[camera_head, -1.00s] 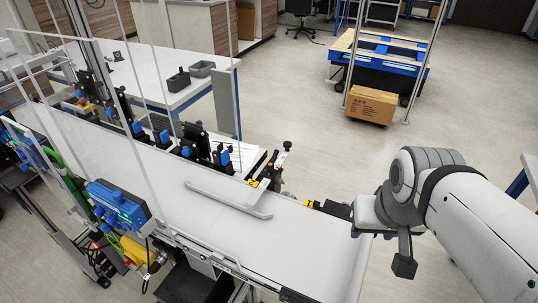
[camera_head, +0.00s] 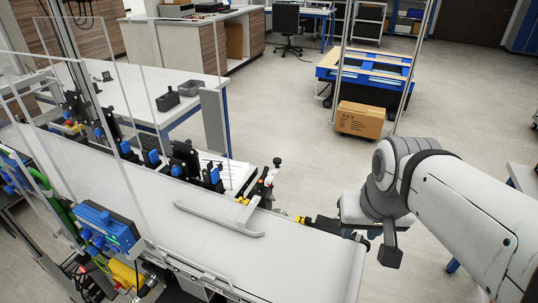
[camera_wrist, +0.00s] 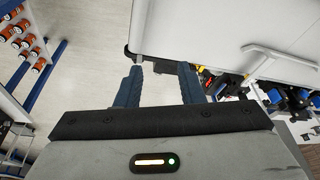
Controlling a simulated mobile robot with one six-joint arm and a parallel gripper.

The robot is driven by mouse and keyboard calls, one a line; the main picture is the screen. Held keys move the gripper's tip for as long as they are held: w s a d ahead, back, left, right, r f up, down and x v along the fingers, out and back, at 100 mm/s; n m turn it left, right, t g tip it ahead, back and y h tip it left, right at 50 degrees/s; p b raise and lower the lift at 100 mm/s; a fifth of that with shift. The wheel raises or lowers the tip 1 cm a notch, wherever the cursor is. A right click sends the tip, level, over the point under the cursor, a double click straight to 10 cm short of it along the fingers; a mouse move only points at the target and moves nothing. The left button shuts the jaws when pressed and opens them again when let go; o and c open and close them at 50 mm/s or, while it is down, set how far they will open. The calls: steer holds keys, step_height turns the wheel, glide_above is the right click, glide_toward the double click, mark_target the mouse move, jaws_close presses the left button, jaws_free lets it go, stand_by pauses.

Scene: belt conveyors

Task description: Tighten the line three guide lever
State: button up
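Several blue-and-black clamp levers (camera_head: 212,176) stand along the far side of the white belt (camera_head: 290,255) in the head view. A lever with a black knob (camera_head: 277,162) stands beyond them near the belt's end. I cannot tell which one belongs to line three; no label is readable. A pale guide bar (camera_head: 218,220) lies along the belt. Blue clamp parts (camera_wrist: 274,96) also show at the right of the wrist view. My gripper (camera_wrist: 160,72) is open and empty, its two blue-grey fingers apart beside the belt end, touching no lever.
A blue control box (camera_head: 108,228) and clear guard panels stand at the near left of the belt.

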steer(key=w+a+r+m+g+y+b, duration=0.1)
steer(key=w+a+b, duration=0.15)
steer(key=w, duration=0.45)
steer(key=w+a+r+b, duration=0.1)
steer(key=w+a, duration=0.3)
steer(key=w, duration=0.3)
steer(key=m+g+y+b, duration=0.1)
steer(key=g+b, duration=0.1)
steer(key=b, duration=0.1)
glide_above(266, 170)
steer(key=d, duration=0.1)
step_height(266, 170, down, 3)
steer(key=f, duration=0.4)
steer(key=a+f, duration=0.1)
steer(key=f, duration=0.2)
steer(key=shift+p, duration=0.3)
steer(key=shift+c, duration=0.3)
jaws_close()
